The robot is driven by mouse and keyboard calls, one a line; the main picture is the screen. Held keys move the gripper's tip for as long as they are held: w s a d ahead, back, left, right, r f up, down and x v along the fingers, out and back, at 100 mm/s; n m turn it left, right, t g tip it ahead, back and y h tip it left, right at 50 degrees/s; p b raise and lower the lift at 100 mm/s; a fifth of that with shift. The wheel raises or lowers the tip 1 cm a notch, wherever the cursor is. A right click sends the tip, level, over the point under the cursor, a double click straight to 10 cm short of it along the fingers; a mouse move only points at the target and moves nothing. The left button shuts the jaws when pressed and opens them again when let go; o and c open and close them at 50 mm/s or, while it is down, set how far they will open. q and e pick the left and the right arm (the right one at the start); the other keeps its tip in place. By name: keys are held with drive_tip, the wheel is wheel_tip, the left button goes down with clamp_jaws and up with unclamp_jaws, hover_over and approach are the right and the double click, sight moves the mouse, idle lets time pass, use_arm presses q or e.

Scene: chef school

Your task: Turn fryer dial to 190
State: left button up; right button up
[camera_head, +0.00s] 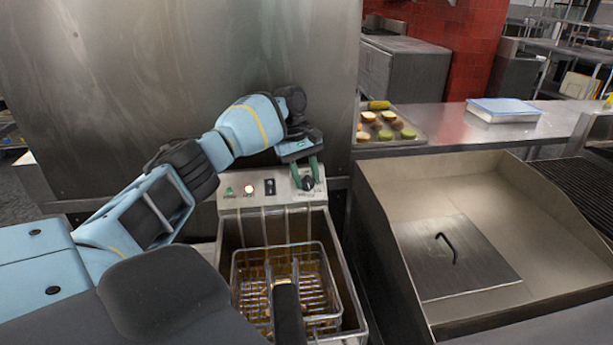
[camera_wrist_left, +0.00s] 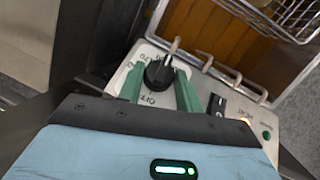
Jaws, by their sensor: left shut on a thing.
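The fryer dial (camera_head: 308,183) is a black knob at the right end of the fryer's metal control panel (camera_head: 232,203). My left gripper (camera_head: 309,178) reaches down to it with green fingers on either side. In the left wrist view the dial (camera_wrist_left: 158,73) sits between the two green fingers of the gripper (camera_wrist_left: 160,84), which is shut on it. Printed marks ring the dial, with "OFF" readable near it; the other marks are partly hidden or too small to read. My right gripper is not in view.
A black switch (camera_head: 270,187) and a lit indicator (camera_head: 249,189) are left of the dial. The fryer basket (camera_head: 335,290) hangs in the tank below. A steel panel stands behind. A tray of food (camera_head: 420,139) and a steel basin (camera_head: 480,175) are right.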

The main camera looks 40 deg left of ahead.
use_arm(q)
drive_tip(key=shift+f, duration=0.2)
idle(0.3)
drive_tip(key=o, duration=1)
drive_tip(key=shift+d+r, duration=0.1)
drive_tip(key=shift+r, duration=0.1)
drive_tip(key=shift+b+v, duration=0.3)
drive_tip(key=shift+v, duration=3.5)
drive_tip(key=shift+w, duration=0.1)
